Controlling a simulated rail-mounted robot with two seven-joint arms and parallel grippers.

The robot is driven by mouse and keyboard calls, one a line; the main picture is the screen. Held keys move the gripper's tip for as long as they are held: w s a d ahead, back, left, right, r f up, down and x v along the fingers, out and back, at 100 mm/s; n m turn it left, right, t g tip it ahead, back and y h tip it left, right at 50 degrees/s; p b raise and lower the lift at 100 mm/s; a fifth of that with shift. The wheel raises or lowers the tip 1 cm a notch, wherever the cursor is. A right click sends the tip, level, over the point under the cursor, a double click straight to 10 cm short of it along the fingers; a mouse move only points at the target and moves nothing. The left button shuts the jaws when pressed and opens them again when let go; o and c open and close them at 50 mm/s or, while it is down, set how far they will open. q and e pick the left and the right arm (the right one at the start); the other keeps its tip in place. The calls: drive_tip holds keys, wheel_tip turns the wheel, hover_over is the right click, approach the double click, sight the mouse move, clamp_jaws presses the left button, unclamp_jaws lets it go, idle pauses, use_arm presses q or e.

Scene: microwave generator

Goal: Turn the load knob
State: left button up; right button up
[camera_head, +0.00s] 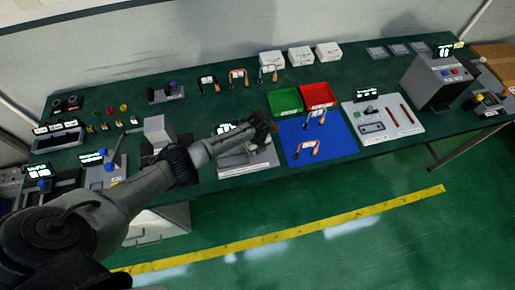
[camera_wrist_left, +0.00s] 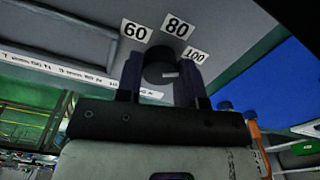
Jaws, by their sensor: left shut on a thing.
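The load knob (camera_wrist_left: 160,62) is a dark round knob on a grey panel in the left wrist view. Number labels 60, 80 and 100 (camera_wrist_left: 174,26) sit around its far side. My left gripper (camera_wrist_left: 161,82) has a finger on each side of the knob and is shut on it. In the head view my left arm reaches from the lower left to a grey unit (camera_head: 240,163) with a small lit display (camera_head: 226,128). My left gripper (camera_head: 264,127) is at that unit, and the knob is hidden there. My right gripper is in neither view.
A blue mat (camera_head: 299,158) with orange-and-black connectors lies just right of the unit. Green (camera_head: 285,100) and red (camera_head: 317,96) trays stand behind it. A grey base plate (camera_head: 408,131) with parts is farther right. Other devices crowd the bench's left side.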

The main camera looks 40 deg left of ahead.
use_arm(q)
drive_tip(key=shift+r, duration=0.1)
drive_tip(key=o, duration=0.9)
wheel_tip(320, 180, up, 14)
drive_tip(key=shift+f+p, duration=0.15)
drive_tip(key=shift+p, duration=0.3)
drive_tip(key=shift+d, duration=0.1)
